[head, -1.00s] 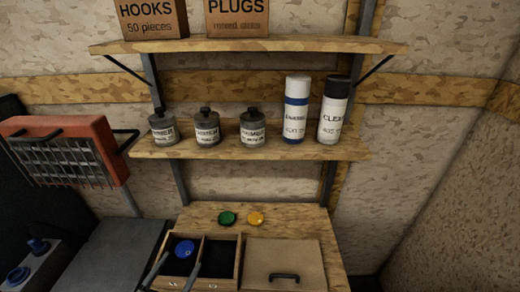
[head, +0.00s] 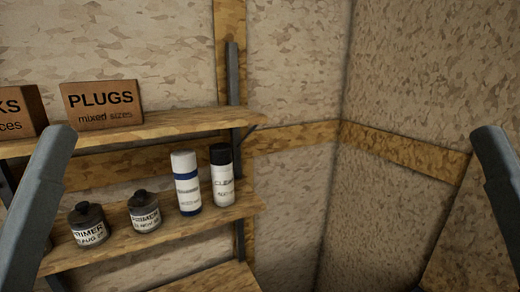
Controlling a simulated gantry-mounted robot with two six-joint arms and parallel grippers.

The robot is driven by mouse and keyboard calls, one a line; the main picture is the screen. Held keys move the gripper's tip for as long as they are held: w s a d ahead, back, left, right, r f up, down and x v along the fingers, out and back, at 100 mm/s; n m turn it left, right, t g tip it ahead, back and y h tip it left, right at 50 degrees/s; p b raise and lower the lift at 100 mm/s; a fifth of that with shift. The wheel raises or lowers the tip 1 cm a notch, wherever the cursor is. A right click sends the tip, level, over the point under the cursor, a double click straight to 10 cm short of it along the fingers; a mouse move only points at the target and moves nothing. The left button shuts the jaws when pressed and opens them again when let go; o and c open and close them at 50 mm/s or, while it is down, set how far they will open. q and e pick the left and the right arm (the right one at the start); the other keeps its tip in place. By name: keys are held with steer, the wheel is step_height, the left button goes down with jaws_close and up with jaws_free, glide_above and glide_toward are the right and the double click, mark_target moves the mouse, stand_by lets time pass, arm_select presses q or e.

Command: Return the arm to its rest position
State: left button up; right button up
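A grey bar-like part of my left arm (head: 38,200) rises along the left edge of the head view. A similar grey part of my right arm (head: 502,188) stands at the right edge. Both are raised and apart from the shelves. I cannot make out separate fingertips on either, so whether the grippers are open or shut does not show. No held object is visible at either part.
Two wooden shelves hold a plugs box (head: 102,106), another box (head: 20,110), small primer bottles (head: 144,211), a blue-white can (head: 186,184) and a black-capped can (head: 222,176). A wall corner stands to the right. Open space lies in the middle.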

step_height(320, 180, up, 19)
steer(key=p, duration=1.6)
